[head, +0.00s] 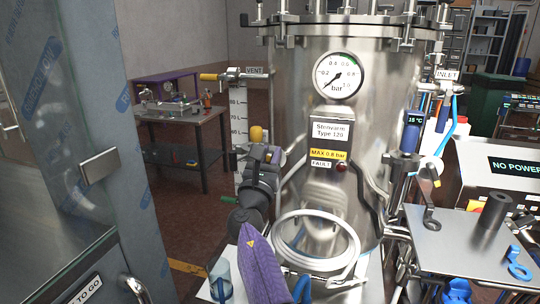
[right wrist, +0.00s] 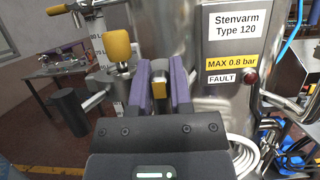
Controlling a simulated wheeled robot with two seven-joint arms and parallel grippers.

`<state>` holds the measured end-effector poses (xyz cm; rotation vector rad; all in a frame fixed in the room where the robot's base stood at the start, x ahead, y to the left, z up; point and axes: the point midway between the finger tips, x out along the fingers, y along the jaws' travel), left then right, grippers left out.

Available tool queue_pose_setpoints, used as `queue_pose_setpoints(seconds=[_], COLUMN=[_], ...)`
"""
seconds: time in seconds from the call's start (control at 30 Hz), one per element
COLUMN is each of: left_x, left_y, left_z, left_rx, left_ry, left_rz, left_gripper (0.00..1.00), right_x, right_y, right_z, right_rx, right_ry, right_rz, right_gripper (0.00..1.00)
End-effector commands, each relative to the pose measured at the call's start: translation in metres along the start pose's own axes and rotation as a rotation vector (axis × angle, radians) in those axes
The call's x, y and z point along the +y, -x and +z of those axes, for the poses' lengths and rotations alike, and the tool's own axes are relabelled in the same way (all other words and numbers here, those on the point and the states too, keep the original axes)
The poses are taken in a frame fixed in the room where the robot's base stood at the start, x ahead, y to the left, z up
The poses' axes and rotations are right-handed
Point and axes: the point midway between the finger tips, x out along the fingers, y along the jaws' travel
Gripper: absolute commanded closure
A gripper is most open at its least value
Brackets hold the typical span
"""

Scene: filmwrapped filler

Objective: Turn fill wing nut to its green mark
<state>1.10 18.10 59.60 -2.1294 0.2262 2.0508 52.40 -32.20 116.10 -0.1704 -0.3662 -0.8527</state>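My right gripper (head: 264,156) is at the left side of the steel vessel, below an upright yellow knob (head: 256,134). In the right wrist view its two purple fingers (right wrist: 162,85) stand a narrow gap apart. A small yellow piece (right wrist: 159,89), likely a wing of the fill wing nut, shows between them. I cannot tell whether the fingers press on it. The yellow knob (right wrist: 118,46) stands just left of the fingers in that view. The fill label and green mark cannot be made out. My left gripper is not in view.
The vessel (head: 350,110) carries a pressure gauge (head: 338,75). A yellow-handled vent valve (head: 209,77) sticks out above my gripper. A coiled white hose (head: 318,265) is at the vessel's front. A side table (head: 450,240) with tools stands right. A wrapped panel (head: 75,120) closes the left.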

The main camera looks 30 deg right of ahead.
Motion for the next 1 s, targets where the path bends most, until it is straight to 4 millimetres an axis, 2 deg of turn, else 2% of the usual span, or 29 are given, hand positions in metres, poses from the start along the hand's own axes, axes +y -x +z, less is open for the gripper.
queue_pose_setpoints(seconds=[0.03,0.1,0.57,1.0], left_x=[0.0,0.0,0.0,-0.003], left_y=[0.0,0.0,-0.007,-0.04], left_z=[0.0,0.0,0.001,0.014], left_rx=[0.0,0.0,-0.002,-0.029], left_ry=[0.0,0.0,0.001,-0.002], left_rz=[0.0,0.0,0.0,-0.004], left_gripper=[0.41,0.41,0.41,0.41], right_x=[0.0,0.0,-0.001,-0.007], right_y=[0.0,0.0,0.001,0.002], right_z=[0.0,0.0,-0.002,-0.005], right_rx=[0.0,0.0,0.0,-0.002], right_ry=[0.0,0.0,-0.049,-0.371], right_rz=[0.0,0.0,-0.019,-0.153], right_gripper=[0.88,1.0,1.0,1.0])
